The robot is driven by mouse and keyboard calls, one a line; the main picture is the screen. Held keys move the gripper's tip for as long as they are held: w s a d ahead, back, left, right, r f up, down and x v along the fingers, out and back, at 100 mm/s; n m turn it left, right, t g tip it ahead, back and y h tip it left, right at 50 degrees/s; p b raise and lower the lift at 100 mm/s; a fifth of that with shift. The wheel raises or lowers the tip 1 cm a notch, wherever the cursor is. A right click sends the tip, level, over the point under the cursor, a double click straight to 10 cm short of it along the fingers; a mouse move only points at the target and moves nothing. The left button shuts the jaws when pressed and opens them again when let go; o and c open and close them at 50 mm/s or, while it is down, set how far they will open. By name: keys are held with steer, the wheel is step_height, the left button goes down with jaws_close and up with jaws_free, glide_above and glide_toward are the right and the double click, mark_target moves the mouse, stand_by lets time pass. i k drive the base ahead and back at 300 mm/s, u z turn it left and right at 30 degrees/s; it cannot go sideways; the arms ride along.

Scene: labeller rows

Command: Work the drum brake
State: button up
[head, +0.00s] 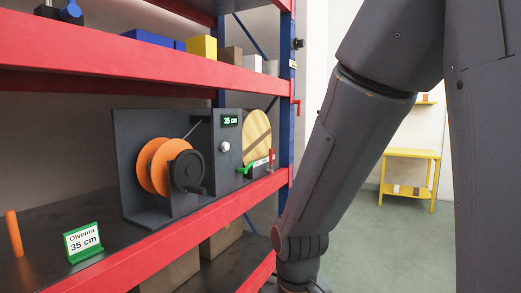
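A dark grey labeller machine (136,128) stands on the middle shelf. An orange reel (154,165) with a black hub and handle (187,170) sits at its front. Its lit display (231,121) reads 35 cm, with a round white knob (225,146) below. To the right are a pale yellow disc (256,138), a green lever (246,167) and an upright red lever (270,160). I cannot tell which of these parts is the drum brake. My arm crosses the right side, and its end leaves the bottom edge; my gripper is not in view.
A green-framed card (83,242) reads Olvenra 35 cm; an orange cylinder (14,233) stands left of it. Red shelf beams (200,222) run along the shelf edges. Boxes (201,47) stand above and cartons (222,240) below. A yellow table (409,170) stands far back right.

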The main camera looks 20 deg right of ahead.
mark_target(269, 170)
steer(key=z, duration=0.7)
steer(key=i, duration=0.8)
steer(key=z, duration=0.15)
